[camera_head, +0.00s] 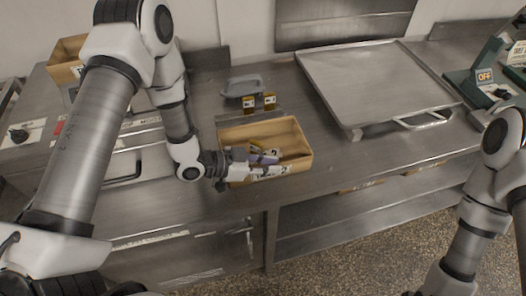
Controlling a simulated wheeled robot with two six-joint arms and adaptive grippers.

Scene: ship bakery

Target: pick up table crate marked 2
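The table crate marked 2 (258,131) is an open, light-brown wooden box on the steel counter, near its front edge. A white label with a dark 2 shows on its front side. My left gripper (254,162) is at the crate's front left, with its fingers over the front wall and partly over the inside. The fingers overlap the crate in the view, so I cannot tell if they grip the wall or stand open around it. Part of the crate's contents is hidden behind them. My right arm comes in from the right; its gripper is out of view.
A large steel tray (372,80) with a handle lies right of the crate. A grey scoop-like pan (242,86) and small yellow-marked blocks (260,102) are behind it. Another wooden crate (67,57) stands at the far left. A green device marked OFF (484,77) is at the right.

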